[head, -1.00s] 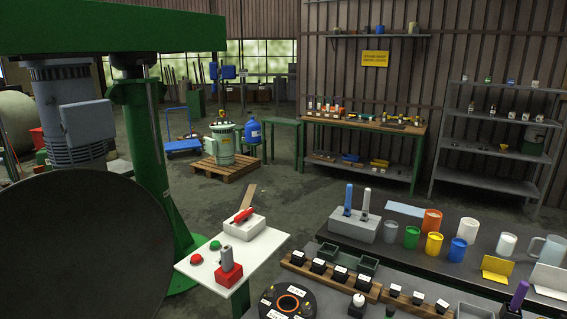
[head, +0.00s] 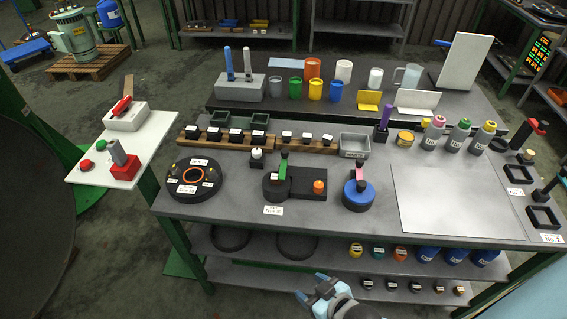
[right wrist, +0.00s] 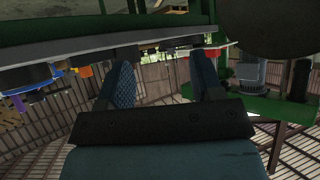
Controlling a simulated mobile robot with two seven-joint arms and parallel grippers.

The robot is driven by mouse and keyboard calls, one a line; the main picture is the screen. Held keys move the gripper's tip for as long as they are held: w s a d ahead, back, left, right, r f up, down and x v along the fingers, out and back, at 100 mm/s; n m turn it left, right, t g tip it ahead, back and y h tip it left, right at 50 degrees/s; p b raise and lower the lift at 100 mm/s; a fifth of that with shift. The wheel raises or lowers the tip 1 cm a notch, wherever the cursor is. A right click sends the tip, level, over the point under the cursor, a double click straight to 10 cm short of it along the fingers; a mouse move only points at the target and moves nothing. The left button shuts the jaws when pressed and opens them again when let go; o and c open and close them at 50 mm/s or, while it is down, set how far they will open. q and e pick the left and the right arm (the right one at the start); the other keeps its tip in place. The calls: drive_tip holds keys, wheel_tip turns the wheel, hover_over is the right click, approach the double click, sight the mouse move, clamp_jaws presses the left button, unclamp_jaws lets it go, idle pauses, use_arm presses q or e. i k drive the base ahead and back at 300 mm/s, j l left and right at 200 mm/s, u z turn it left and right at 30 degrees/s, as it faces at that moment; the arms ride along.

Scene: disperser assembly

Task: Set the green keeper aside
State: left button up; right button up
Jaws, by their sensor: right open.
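A green upright piece (head: 283,169), which looks like the green keeper, stands on a round black fixture (head: 274,189) at the front middle of the workbench. A black block with an orange knob (head: 319,187) adjoins that fixture. My right gripper (head: 314,287) is low in front of the bench, near the lower shelf, well apart from the green piece. In the right wrist view its two blue fingers (right wrist: 164,70) stand apart with nothing between them. My left gripper is out of view.
The workbench also holds a black ring fixture (head: 192,181) at left, a blue round piece (head: 358,194), and a pale grey mat (head: 450,200) with bare room. A white control stand (head: 145,140) is at left. Cups (head: 315,89) and bottles (head: 459,134) stand farther back.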

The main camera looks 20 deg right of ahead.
sight(285, 151)
drive_tip(key=i+j, duration=0.15)
drive_tip(key=j, duration=0.2)
drive_tip(key=i+j, duration=0.15)
drive_tip(key=j, duration=0.15)
drive_tip(key=i+j, duration=0.1)
drive_tip(key=j, duration=0.25)
drive_tip(key=z, duration=2.1)
